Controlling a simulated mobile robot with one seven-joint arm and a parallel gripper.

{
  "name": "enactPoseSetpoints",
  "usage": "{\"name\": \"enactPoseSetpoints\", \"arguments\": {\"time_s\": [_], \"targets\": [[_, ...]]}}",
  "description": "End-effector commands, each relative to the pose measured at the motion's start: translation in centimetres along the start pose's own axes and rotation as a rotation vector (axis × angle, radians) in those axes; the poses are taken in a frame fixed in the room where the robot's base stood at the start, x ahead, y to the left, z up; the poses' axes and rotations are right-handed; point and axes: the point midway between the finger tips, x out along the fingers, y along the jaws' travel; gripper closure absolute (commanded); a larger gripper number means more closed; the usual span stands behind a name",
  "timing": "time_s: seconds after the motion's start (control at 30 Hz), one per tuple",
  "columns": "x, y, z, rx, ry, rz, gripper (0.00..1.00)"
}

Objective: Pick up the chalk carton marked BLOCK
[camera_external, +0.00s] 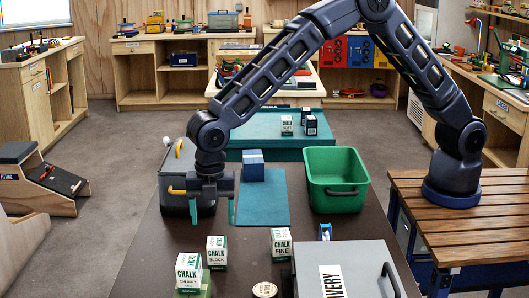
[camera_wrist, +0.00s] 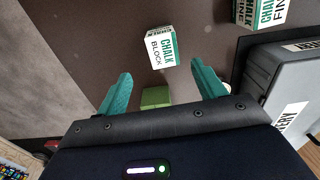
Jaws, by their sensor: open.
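The chalk carton marked BLOCK (camera_external: 217,252) is white and green and stands upright on the dark table in the external view. In the wrist view the BLOCK carton (camera_wrist: 161,48) lies beyond the fingertips, roughly in line with the gap between them. My gripper (camera_external: 211,212) points down, its two teal fingers spread and empty. It appears above and behind the carton, apart from it. In the wrist view the open fingers of my gripper (camera_wrist: 162,82) frame a green thing (camera_wrist: 154,97) below the BLOCK carton.
A CHUNKY carton (camera_external: 189,271) stands front left of BLOCK, by something green. A FINE carton (camera_external: 281,243) stands to the right. A grey case (camera_external: 350,260) fills the front right. A green bin (camera_external: 336,198) and a grey bin with a yellow handle (camera_external: 174,204) stand farther back.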

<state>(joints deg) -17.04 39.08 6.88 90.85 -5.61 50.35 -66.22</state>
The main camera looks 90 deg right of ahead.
Motion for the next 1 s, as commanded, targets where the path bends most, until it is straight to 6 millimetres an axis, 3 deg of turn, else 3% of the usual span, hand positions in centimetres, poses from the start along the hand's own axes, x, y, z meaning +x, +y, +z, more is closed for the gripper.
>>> {"name": "enactPoseSetpoints", "arguments": {"time_s": [0.3, 0.57, 0.87, 1.0], "targets": [[4.3, -0.1, 0.1, 0.001, -0.001, -0.003, 0.31], [5.9, -0.3, 0.1, 0.001, -0.001, -0.002, 0.31], [9.7, -0.6, 0.2, 0.002, -0.001, -0.002, 0.31], [10.1, -0.6, 0.2, 0.002, 0.000, 0.000, 0.31]]}}
